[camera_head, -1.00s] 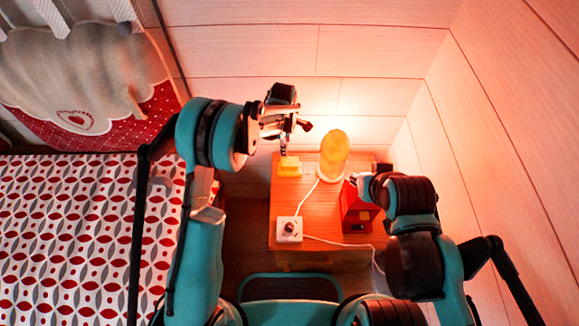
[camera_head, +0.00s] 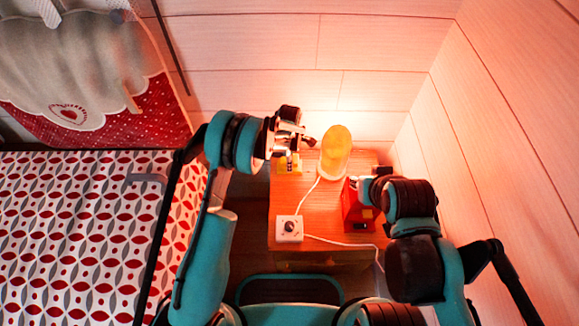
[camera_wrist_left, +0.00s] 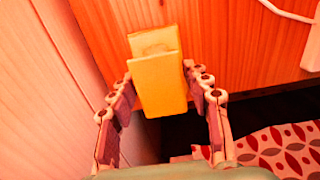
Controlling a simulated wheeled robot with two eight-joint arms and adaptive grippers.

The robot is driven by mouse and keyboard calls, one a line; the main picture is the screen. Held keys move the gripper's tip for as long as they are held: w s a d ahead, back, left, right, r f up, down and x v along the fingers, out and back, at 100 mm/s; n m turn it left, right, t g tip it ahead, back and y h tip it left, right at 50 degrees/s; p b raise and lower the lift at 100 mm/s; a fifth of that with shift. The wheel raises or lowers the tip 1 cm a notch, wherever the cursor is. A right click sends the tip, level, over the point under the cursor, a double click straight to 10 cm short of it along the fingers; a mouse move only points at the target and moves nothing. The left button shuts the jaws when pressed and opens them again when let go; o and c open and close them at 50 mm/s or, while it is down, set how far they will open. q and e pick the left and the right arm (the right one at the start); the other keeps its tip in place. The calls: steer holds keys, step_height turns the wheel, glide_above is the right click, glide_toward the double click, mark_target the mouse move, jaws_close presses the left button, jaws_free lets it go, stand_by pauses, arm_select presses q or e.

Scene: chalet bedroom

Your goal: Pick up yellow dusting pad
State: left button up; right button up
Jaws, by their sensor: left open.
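The yellow dusting pad (camera_head: 284,167) lies at the far left of the wooden nightstand, partly hidden by my left gripper (camera_head: 297,153). In the left wrist view the pad (camera_wrist_left: 162,88) is a yellow block between the two fingers of my left gripper (camera_wrist_left: 158,75). The fingers are open, one on each side of the pad, and I see no firm grip. Whether either finger touches it is unclear. My right gripper (camera_head: 370,182) is at the right of the nightstand by a red box; its fingers are too hidden to tell.
A lit yellow lamp (camera_head: 335,153) stands just right of the pad. A white dimmer box (camera_head: 289,229) with a cord sits at the nightstand's (camera_head: 330,205) front left. The red box (camera_head: 354,207) is at the right. A patterned bed (camera_head: 80,235) is on the left; walls close in behind.

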arm_select(q)
steer(key=shift+r, duration=0.15)
steer(key=c, duration=0.9)
step_height(320, 180, up, 10)
steer(key=p, duration=0.4)
steer(key=shift+c, duration=0.2)
